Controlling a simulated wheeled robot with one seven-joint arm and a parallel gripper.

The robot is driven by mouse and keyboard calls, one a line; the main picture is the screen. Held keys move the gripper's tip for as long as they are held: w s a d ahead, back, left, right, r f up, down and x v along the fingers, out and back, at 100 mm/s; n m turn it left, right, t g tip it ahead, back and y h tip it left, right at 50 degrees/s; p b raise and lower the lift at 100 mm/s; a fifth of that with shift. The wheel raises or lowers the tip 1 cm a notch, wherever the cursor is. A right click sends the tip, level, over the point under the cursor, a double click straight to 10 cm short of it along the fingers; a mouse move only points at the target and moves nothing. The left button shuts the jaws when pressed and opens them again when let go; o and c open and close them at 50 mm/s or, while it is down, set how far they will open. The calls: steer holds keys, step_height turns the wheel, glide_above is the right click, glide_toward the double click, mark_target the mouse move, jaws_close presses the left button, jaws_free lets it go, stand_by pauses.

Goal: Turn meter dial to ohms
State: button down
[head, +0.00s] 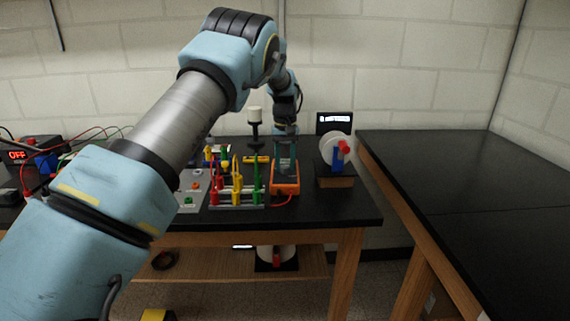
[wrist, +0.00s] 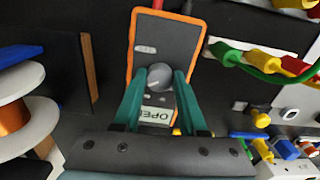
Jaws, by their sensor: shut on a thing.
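The orange-edged meter (head: 286,189) sits on the black bench in the head view, under my gripper (head: 285,158). In the wrist view the meter (wrist: 168,28) shows its dark face with an orange rim. Its round grey dial (wrist: 153,76) lies between the teal fingers of my gripper (wrist: 160,80), which are shut on it. A pale pointer mark shows on the dial, but I cannot tell which setting it points to. The meter's display (wrist: 157,114) shows letters starting "OPE"; the rest is hidden by a finger.
A rack of red, yellow and green test leads (head: 237,185) stands left of the meter. A spool on a wooden block (head: 335,182) stands close on the right. A power supply (head: 18,155) with cables is at far left. Another black bench (head: 465,190) is at right.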

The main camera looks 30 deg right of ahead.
mark_target(285, 167)
stand_by(0.4)
steer(key=shift+c, duration=2.3)
jaws_free()
step_height(285, 167, up, 11)
steer(key=b, duration=0.3)
